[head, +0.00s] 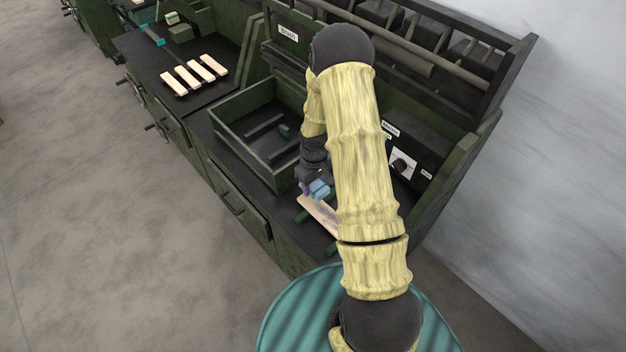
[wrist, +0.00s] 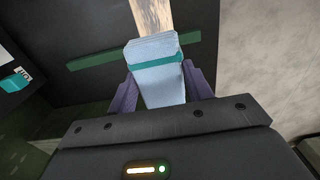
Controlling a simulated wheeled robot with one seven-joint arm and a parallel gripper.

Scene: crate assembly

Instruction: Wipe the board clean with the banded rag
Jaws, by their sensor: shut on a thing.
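My gripper (wrist: 158,92) is shut on the banded rag (wrist: 155,75), a pale blue folded cloth with a teal band. In the head view the rag (head: 319,189) shows at the gripper's tip, just over the near end of the wooden board (head: 316,209). The board (wrist: 152,17) also shows beyond the rag in the wrist view. It is a pale plank, and my arm hides much of it in the head view. I cannot tell whether the rag touches the board. Any marks on the board are too small to make out.
A green open crate (head: 228,133) with a few items inside stands left of my gripper. Green bars (head: 302,215) lie by the board. Several pale slats (head: 195,75) lie on the far bench.

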